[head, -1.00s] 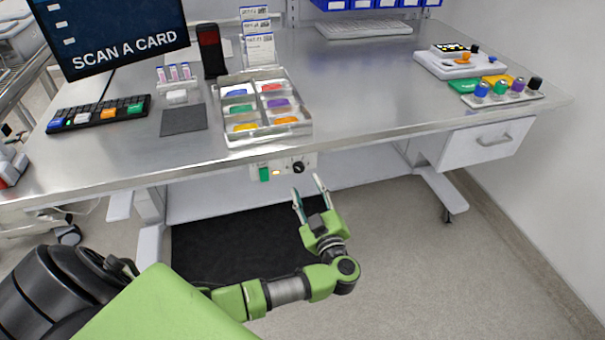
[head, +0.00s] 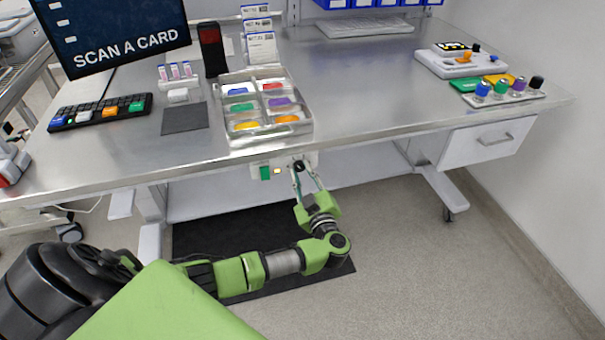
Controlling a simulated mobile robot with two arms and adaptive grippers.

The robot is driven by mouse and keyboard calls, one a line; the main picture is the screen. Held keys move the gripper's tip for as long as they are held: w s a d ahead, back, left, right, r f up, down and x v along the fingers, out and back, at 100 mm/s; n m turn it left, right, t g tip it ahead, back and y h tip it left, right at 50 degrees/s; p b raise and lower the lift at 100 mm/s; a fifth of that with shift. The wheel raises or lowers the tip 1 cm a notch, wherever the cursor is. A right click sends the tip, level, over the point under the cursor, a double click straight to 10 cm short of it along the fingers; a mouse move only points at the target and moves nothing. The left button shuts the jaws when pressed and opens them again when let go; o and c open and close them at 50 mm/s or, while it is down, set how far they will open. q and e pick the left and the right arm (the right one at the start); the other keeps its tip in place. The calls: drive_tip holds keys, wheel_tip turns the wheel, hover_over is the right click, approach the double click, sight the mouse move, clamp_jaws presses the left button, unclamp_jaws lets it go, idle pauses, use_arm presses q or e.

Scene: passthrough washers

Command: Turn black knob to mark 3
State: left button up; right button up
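The black knob (head: 298,166) sits on a pale control panel (head: 312,157) under the front edge of the steel bench. My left gripper (head: 299,169) is up at the panel, with its fingertips on either side of the knob. The fingers are drawn in to about the knob's width and appear shut on it. The fingers partly cover the knob, and its marks and pointer are too small to read. My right gripper is not in view.
A green switch (head: 265,172) and a small lit amber lamp (head: 278,171) are left of the knob. The bench edge (head: 380,133) overhangs the panel. A clear tray (head: 268,139) of coloured pieces stands above. A drawer (head: 490,142) is at right.

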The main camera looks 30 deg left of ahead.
use_arm(q)
drive_tip(key=shift+r+p, duration=0.1)
drive_tip(key=shift+p, duration=0.4)
drive_tip(key=m+p, duration=0.3)
drive_tip(key=p, duration=0.3)
drive_tip(key=shift+s+m, duration=0.1)
drive_tip(key=shift+m, duration=0.3)
drive_tip(key=m+p, duration=0.3)
drive_tip(key=m, duration=0.1)
drive_tip(key=shift+m, duration=0.3)
drive_tip(key=m+p, duration=0.2)
drive_tip(key=m, duration=0.1)
drive_tip(key=shift+m, duration=0.3)
drive_tip(key=m+p, duration=0.1)
drive_tip(key=m, duration=0.2)
drive_tip(key=shift+m, duration=0.3)
drive_tip(key=m, duration=0.3)
drive_tip(key=shift+m, duration=0.3)
drive_tip(key=shift+m+p, duration=0.4)
drive_tip(key=shift+m, duration=1.9)
